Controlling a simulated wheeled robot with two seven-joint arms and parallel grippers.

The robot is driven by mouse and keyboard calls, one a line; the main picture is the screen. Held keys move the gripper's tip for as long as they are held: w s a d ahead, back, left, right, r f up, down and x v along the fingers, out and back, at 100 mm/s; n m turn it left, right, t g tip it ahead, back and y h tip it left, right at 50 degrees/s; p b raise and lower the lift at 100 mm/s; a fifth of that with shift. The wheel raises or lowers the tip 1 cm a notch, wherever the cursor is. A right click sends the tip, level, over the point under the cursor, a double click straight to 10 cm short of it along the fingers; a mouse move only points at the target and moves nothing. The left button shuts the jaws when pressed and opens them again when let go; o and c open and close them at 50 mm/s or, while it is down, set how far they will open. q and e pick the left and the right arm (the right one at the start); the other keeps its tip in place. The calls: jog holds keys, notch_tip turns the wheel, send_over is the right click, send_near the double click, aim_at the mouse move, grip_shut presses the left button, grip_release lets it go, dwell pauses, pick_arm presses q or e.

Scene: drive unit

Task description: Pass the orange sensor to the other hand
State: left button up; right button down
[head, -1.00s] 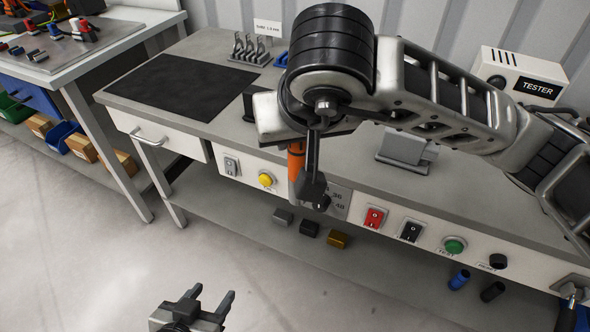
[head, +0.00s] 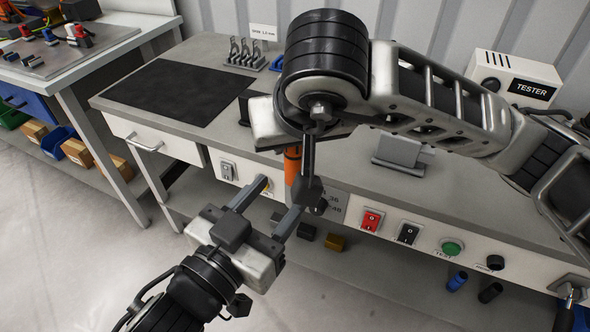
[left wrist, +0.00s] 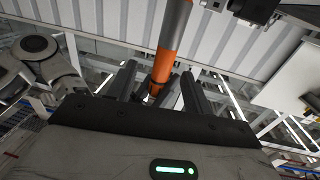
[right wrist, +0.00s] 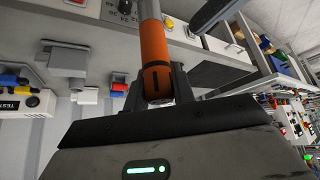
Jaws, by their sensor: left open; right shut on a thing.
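The orange sensor (head: 292,165) is a slim orange rod with a grey section. It hangs in my right gripper (head: 302,178), which is shut on it; the right wrist view shows the orange end (right wrist: 154,50) between the fingers. The right hand partly hides it in the head view. My left gripper (head: 281,195) is open, its fingers pointing up at the sensor from the lower left. In the left wrist view the sensor (left wrist: 172,45) shows between the open fingers, its lower end near them; I cannot tell whether they touch it.
The grey workbench (head: 350,165) lies behind the hands, with a black mat (head: 182,92), a tester box (head: 512,80) and a grey fixture (head: 403,155). Its front panel carries switches and a green button (head: 452,248). Small blocks (head: 335,242) lie on the shelf below. Open floor is at the lower left.

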pick_arm(q)
jog(key=x, duration=0.8)
jog(key=shift+w+d, duration=0.1)
grip_shut()
pick_arm(e)
jog(key=c, duration=1.1)
grip_release()
